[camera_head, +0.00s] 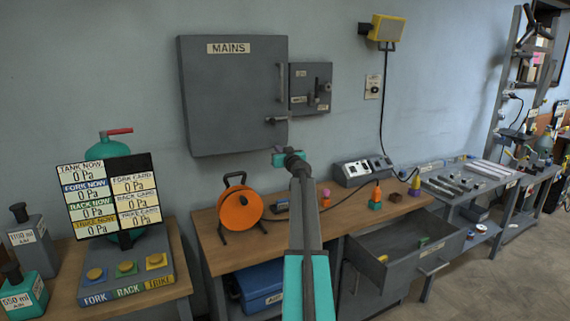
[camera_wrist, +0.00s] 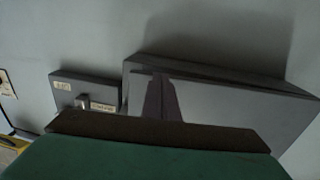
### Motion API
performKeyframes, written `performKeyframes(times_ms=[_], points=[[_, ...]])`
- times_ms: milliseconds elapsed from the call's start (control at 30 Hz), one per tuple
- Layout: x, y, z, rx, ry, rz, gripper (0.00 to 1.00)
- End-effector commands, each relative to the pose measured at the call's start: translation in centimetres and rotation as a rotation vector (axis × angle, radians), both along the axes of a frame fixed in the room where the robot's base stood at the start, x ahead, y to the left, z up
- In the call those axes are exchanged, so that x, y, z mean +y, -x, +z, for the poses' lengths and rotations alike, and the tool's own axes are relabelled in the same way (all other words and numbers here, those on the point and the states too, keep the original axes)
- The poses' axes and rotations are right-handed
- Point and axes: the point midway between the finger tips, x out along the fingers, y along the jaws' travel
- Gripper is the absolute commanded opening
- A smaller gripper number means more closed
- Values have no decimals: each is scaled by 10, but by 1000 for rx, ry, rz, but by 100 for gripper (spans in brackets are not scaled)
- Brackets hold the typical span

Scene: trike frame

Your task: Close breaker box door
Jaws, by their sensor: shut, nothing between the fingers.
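The grey breaker box labelled MAINS (camera_head: 232,95) is on the wall, upper left of centre in the head view. Its door shows a vertical handle (camera_head: 280,82) and a latch lever (camera_head: 276,120) on the right side. The door looks nearly flush in the head view. In the wrist view, the large grey box (camera_wrist: 225,105) is turned over, with a dark wedge along its upper edge; I cannot tell whether this is a door gap. My gripper (camera_head: 287,158) is shut and empty, just below the box's lower right corner in the picture. Contact is unclear.
A smaller grey switch box (camera_head: 310,88) adjoins on the right. Below are a bench with an orange cable reel (camera_head: 240,208), a socket unit (camera_head: 362,170) and an open drawer (camera_head: 405,248). A yellow lamp (camera_head: 387,28) hangs upper right. The wall left of the box is bare.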

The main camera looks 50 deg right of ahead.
Motion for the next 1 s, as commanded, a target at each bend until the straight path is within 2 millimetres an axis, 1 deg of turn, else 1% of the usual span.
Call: performKeyframes(times_ms=[33,100,400,600,1000], points=[[-1,-8,-3,-1,0,8,0],[-2,-16,-3,0,0,15,0],[-9,-42,-2,0,0,24,0],[-9,-49,1,-1,0,26,0],[-6,-53,4,-6,0,28,0]])
